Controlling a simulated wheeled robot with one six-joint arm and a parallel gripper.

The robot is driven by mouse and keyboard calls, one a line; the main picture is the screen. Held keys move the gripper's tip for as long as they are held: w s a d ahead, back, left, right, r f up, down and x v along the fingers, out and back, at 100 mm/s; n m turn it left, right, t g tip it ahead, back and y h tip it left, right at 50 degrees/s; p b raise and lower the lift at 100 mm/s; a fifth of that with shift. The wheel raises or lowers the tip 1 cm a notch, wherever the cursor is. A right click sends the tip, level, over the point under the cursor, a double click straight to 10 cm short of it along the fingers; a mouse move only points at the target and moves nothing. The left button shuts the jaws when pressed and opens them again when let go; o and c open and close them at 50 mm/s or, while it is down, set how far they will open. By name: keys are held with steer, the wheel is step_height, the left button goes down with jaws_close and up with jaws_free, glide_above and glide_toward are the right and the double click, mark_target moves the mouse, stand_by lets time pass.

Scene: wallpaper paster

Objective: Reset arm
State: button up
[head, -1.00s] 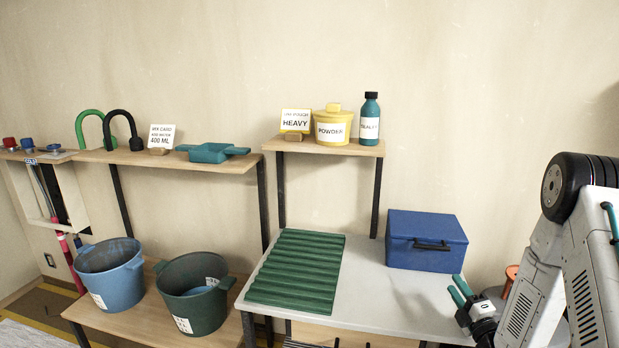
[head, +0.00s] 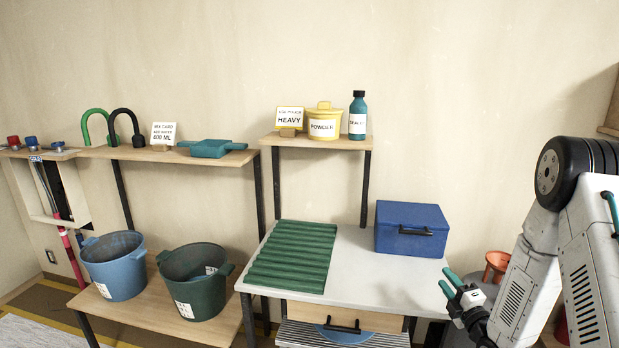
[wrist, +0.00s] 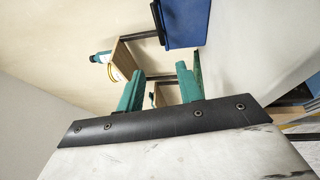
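My arm is on the right in the head view, folded, with my gripper (head: 449,285) low beside the right front part of the white table (head: 375,268). Its two teal fingers stand apart with nothing visible between them. In the wrist view my gripper (wrist: 158,88) also shows its teal fingers spread and empty. The blue box (head: 411,229) stands on the table to the left of my gripper, apart from it. It also shows at the top of the wrist view (wrist: 185,22).
A green ridged tray (head: 292,256) lies on the table's left part. A yellow powder tub (head: 323,122) and a teal bottle (head: 358,115) stand on the shelf above. Blue (head: 115,267) and dark green (head: 193,282) buckets stand at left. An orange container (head: 496,265) is behind my arm.

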step_height(320, 180, up, 8)
steer(key=w+a+r+m+g+h, duration=0.1)
steer(key=w+m+g+h, duration=0.1)
steer(key=m+g+h, duration=0.15)
steer(key=s+a+r+m+g+h, duration=0.2)
steer(key=s+r+m+g, duration=0.3)
steer(key=s+r+m, duration=0.15)
steer(key=s+a+r+m+g, duration=0.2)
steer(key=s+m+g, duration=0.1)
steer(key=s, duration=0.8)
steer(key=s+a+r+m+g+y, duration=0.1)
steer(key=s+a+r+m+g, duration=0.2)
steer(key=s, duration=0.9)
steer(key=s+a+r+m+g, duration=0.3)
steer(key=s+m, duration=0.1)
steer(key=s, duration=0.8)
steer(key=shift+a+r+m+y, duration=0.15)
steer(key=shift+a+m+y, duration=0.05)
steer(key=shift+m+y, duration=0.2)
